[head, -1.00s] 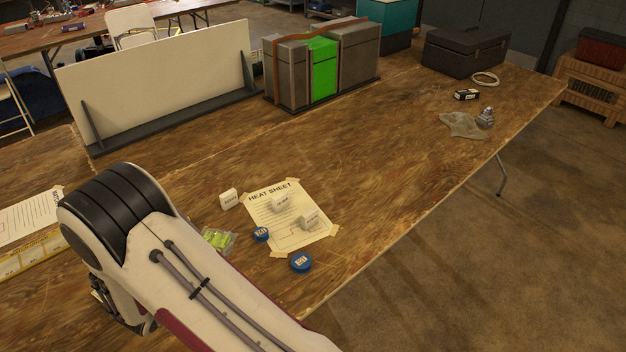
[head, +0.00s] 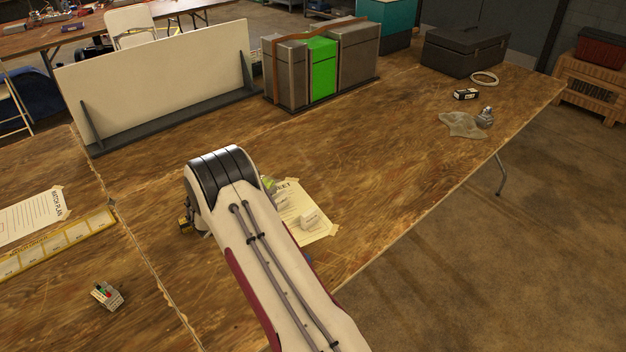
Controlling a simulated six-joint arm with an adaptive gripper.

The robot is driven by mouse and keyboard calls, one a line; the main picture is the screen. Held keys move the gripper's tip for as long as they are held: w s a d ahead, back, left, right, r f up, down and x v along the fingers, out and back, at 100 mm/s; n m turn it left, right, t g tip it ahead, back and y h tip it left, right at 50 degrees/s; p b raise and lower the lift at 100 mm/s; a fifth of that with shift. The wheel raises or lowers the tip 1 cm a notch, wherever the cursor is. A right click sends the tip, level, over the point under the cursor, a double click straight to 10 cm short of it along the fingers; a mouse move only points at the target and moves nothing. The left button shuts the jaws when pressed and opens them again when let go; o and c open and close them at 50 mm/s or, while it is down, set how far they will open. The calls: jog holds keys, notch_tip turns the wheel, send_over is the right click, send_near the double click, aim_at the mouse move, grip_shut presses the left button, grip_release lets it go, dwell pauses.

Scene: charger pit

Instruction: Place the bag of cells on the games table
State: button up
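A small yellow-green patch (head: 268,183) shows at the right edge of my arm's rounded joint, over the top left of the taped sheet. It looks like part of the bag of cells; the rest is hidden, and I cannot tell whether it is held. My gripper is hidden behind my arm, so its fingers do not show. The wooden table (head: 370,150) with the sheet runs to the far right. A second wooden table top (head: 60,310) meets it at a seam on the left. No label shows which is the games table.
A white block (head: 309,218) is on the sheet (head: 318,236). A small device (head: 106,294) lies at the left. A white panel (head: 160,85) and grey-and-green boxes (head: 322,68) stand at the back. A cloth (head: 462,124) and black case (head: 465,52) are at right.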

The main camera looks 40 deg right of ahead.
jog(key=s+d+r, duration=0.1)
jog(key=d+r, duration=0.1)
jog(key=d, duration=2.4)
jog(key=shift+s+d+r+m+g+h, duration=0.15)
jog(key=shift+s+d+m+g+h, duration=0.15)
jog(key=shift+s+m, duration=0.1)
send_over(324, 180)
jog(key=shift+f, duration=3.15)
jog(key=shift+f, duration=0.15)
jog(key=shift+f, duration=1.7)
jog(key=shift+f, duration=0.15)
